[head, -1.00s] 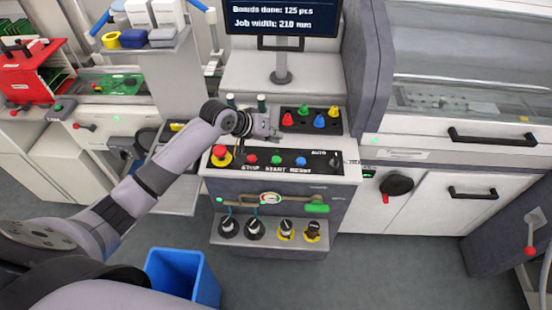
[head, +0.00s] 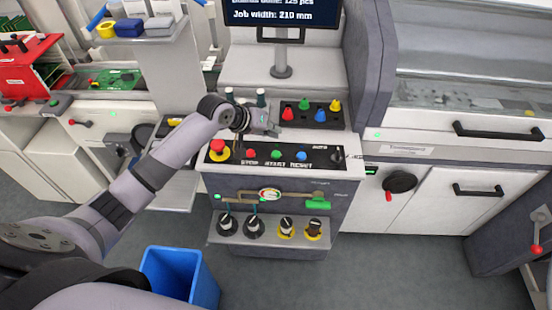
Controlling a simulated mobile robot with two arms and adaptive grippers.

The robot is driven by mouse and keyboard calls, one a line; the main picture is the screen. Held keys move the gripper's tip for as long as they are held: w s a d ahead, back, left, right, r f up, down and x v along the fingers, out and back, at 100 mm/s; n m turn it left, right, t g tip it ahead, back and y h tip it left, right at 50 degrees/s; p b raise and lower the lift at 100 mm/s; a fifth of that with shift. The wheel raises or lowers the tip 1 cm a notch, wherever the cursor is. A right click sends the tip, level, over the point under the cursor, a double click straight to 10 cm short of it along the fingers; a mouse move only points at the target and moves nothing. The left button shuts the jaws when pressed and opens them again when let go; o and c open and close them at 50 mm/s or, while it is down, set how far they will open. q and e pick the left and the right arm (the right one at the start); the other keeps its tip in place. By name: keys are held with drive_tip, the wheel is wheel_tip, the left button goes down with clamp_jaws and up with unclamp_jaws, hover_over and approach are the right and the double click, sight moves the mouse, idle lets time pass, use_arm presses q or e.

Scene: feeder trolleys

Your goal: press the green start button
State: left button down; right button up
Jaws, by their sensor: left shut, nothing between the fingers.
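The green start button (head: 276,154) sits in the middle of a black control panel (head: 320,161), above the label START. A red stop button (head: 250,153) is to its left and a blue reset button (head: 300,155) to its right. My left gripper (head: 274,131) is shut and empty, just behind the green button in the picture and apart from it. Its fingertips are small here, and the height above the panel is hard to tell. My right gripper is not in view.
A red emergency knob on yellow (head: 218,151) stands at the panel's left end. Behind is a black tray (head: 318,120) with several coloured pegs. A monitor (head: 280,15) stands further back. A blue bin (head: 178,273) is on the floor.

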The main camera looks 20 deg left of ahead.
sight(274, 153)
use_arm(q)
wheel_tip(274, 153, down, 3)
drive_tip(key=shift+f+b, duration=0.1)
drive_tip(key=shift+b, duration=1.15)
drive_tip(key=shift+f, duration=0.4)
drive_tip(key=shift+f+b, duration=0.5)
drive_tip(key=shift+f, duration=0.35)
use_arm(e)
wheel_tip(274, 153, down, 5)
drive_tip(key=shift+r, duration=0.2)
use_arm(q)
drive_tip(key=shift+f, duration=0.4)
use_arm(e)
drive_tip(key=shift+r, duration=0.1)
